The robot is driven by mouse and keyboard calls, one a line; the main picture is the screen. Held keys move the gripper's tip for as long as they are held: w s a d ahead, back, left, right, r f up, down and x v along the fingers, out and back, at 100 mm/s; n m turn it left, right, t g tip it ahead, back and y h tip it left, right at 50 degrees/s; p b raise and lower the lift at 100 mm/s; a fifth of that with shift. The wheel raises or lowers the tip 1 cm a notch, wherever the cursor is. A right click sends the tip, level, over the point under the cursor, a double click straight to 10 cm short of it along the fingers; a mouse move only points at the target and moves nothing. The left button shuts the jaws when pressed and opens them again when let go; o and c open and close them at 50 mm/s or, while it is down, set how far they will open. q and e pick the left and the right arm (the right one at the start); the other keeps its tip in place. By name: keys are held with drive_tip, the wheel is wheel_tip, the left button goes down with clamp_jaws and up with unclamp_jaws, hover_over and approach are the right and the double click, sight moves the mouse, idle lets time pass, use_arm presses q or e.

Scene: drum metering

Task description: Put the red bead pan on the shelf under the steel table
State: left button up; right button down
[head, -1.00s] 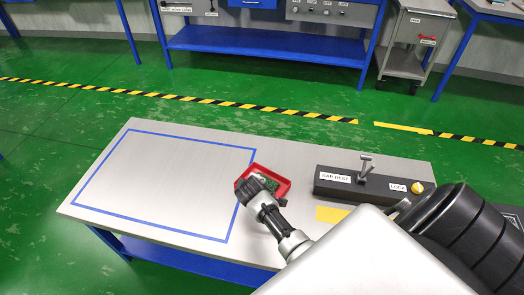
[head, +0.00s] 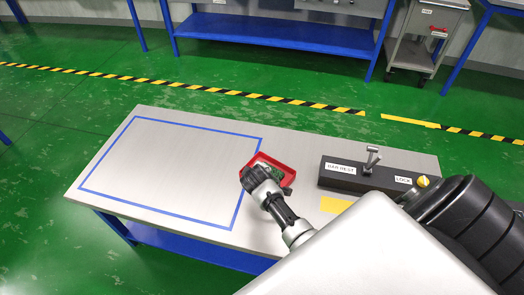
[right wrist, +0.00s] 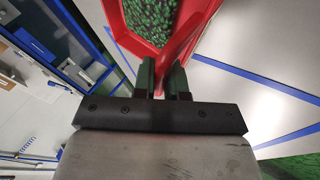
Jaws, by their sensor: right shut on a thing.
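The red bead pan (head: 287,172), with green beads in it, is at the steel table (head: 165,165), by the right edge of the blue outlined rectangle. I cannot tell whether it touches the tabletop. My right gripper (head: 250,178) is shut on the pan's near wall. The right wrist view shows the fingers (right wrist: 164,77) on the red wall of the pan (right wrist: 193,22), with the beads (right wrist: 150,18) beyond. The blue shelf (head: 190,244) under the table shows only as a strip below the front edge. My left gripper is out of view.
A dark block (head: 345,184) labelled BAR REST and LOCK, with an upright metal fitting and yellow knob, stands right of the pan. A yellow patch (head: 334,205) lies before it. The outlined area is empty. A blue bench (head: 275,35) and grey cart (head: 420,50) stand behind.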

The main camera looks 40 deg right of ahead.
drive_tip(key=shift+r, duration=0.6)
drive_tip(key=s+d+r+p, duration=0.3)
drive_tip(key=s+d+r, duration=0.5)
drive_tip(key=d+r, duration=0.15)
drive_tip(key=s+a+r+n+y, duration=0.2)
drive_tip(key=s+a+r+n, duration=0.1)
drive_tip(key=a+r, duration=0.6)
drive_tip(key=s+a+r+n+t+y+p, duration=0.1)
drive_tip(key=s+a+r+n+y, duration=0.1)
drive_tip(key=a+r, duration=0.8)
drive_tip(key=s+a+n, duration=0.1)
drive_tip(key=a+n, duration=0.1)
drive_tip(key=a, duration=0.1)
drive_tip(key=shift+s+a+y, duration=0.3)
drive_tip(key=shift+s+a, duration=0.05)
drive_tip(key=shift+a, duration=0.05)
